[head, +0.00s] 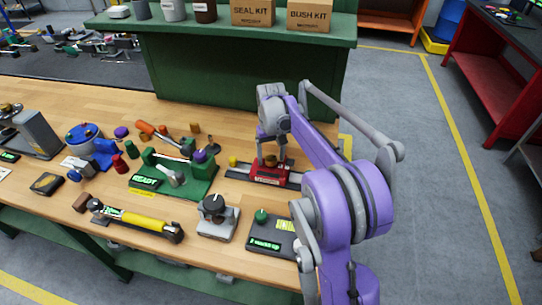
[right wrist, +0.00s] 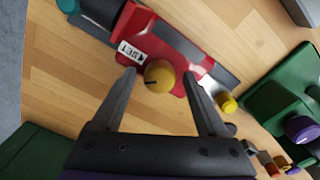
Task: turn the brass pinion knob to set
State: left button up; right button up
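The brass pinion knob (right wrist: 159,75) is a round golden knob on a red actuator body (right wrist: 178,38). A dark mark shows on the knob's face. A white SET label with an arrow (right wrist: 131,50) is beside it. In the head view the red actuator (head: 268,174) sits on the bench, with the knob (head: 270,160) under my right gripper (head: 271,150). In the right wrist view my right gripper (right wrist: 159,80) is open. Its fingers stand on either side of the knob, with gaps visible on both sides. My left gripper is in neither view.
A yellow knob (right wrist: 226,102) is right of the actuator in the right wrist view. A green fixture (head: 200,180) with a purple knob stands to its left in the head view. A grey block with a black knob (head: 215,212) and a green-knobbed box (head: 270,236) are nearer the front edge.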

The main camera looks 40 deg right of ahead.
grip_shut()
jog(key=shift+m, duration=0.3)
jog(key=m, duration=0.7)
dwell(0.4)
jog(key=shift+m, duration=0.4)
jog(key=shift+o, duration=0.7)
grip_release()
